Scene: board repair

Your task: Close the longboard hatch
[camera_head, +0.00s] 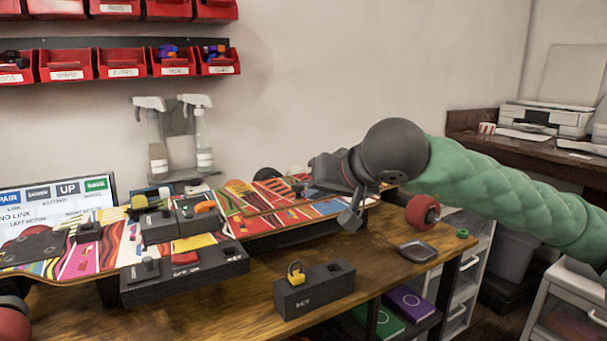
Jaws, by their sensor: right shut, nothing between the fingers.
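The longboard (80,262) lies along the workbench, with a brightly patterned deck and red wheels. Toward its right end, a patterned panel with a dark edge, probably the hatch (268,194), sits on the deck. I cannot tell clearly whether it lies flush or stands raised. My right gripper (350,216) is shut and empty. It points down beside the right end of the board, close to the deck's near edge, and its wrist hides part of that end. I cannot tell if it touches the board. My left gripper is not in view.
Black blocks (186,274) with small parts stand at the board's middle. A black key holder (314,290) with a yellow padlock (295,272) and a grey dish (417,251) are on the bench (240,320). Spray bottles (156,140) stand behind. A screen (50,205) is at left.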

